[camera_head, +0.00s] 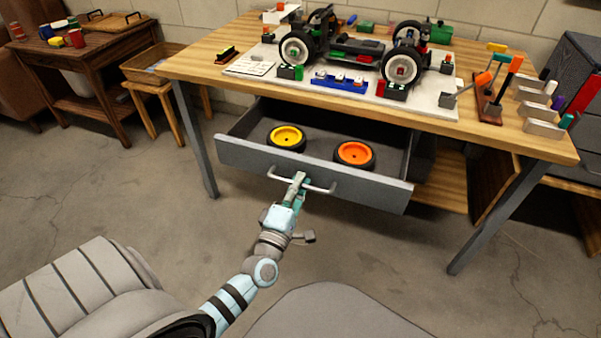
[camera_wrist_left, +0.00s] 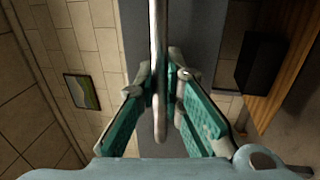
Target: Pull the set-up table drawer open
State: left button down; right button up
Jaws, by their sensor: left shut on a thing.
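The set-up table (camera_head: 490,132) is wooden with grey metal legs. Its grey drawer (camera_head: 245,156) stands pulled out toward me, with its inside showing. A yellow-hubbed wheel (camera_head: 287,137) and an orange-hubbed wheel (camera_head: 354,154) lie in it. My left gripper (camera_head: 298,182) is at the middle of the drawer's bar handle (camera_head: 322,189), shut on it. In the left wrist view the handle (camera_wrist_left: 158,60) runs between the two green-padded fingers of the left gripper (camera_wrist_left: 167,95). My right gripper is not in view.
A partly built car (camera_head: 345,48) stands on a light mat (camera_head: 438,96) on the tabletop, with several small parts and tools around it. A small stool (camera_head: 150,90) and a side table (camera_head: 85,52) stand at left. The floor (camera_head: 120,210) before the drawer is clear.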

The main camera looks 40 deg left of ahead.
pick_arm(q)
jog(key=shift+v, duration=0.75)
jog(key=shift+r, duration=0.15)
jog(key=c, duration=2)
grip_release()
jog(key=shift+o, duration=0.2)
jog(key=v, duration=1.2)
